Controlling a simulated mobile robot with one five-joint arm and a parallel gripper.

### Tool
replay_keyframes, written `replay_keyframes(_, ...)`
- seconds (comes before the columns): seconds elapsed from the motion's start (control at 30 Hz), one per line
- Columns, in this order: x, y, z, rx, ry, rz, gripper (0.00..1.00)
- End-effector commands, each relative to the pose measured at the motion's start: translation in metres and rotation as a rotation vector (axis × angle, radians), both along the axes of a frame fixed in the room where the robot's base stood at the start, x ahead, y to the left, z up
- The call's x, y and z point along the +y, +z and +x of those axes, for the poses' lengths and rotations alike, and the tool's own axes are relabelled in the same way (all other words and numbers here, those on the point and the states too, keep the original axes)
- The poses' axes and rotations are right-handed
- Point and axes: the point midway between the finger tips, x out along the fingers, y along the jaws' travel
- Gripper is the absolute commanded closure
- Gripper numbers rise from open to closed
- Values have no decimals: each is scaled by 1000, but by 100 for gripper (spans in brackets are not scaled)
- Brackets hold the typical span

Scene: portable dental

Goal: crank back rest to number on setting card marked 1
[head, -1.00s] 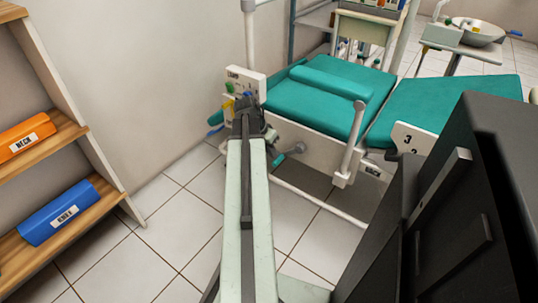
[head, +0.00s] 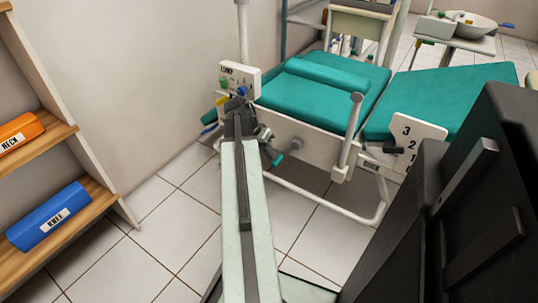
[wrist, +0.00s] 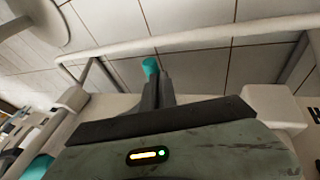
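The teal back rest (head: 305,98) of the dental chair is at the centre of the head view. The white setting card (head: 418,135) at the right reads 3, 2, 1 downward, its lower end partly hidden. A black pointer (head: 393,150) lies at its left edge, roughly level with the 2. The crank has a grey hub (head: 296,143) and a teal handle (head: 277,160). My gripper (head: 266,134) is right by the handle. In the wrist view the teal handle (wrist: 150,66) shows at the tips of my close-set fingers (wrist: 158,80); I cannot tell whether they grip it.
A lamp control box (head: 240,80) with coloured knobs stands just behind my wrist. A white post (head: 349,138) rises from the chair's side. A shelf (head: 70,215) with a blue roll (head: 48,215) is at left. Tiled floor is clear between shelf and chair.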

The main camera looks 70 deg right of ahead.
Motion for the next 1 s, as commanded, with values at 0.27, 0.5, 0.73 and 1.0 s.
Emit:
replay_keyframes(0.27, 4, -21, -7, -4, 7, -2, 100)
replay_keyframes(0.5, 6, -30, -17, -4, 7, -1, 100)
replay_keyframes(0.73, 8, -34, -24, -3, 8, -1, 100)
replay_keyframes(1.0, 8, -36, -27, -1, 8, -1, 100)
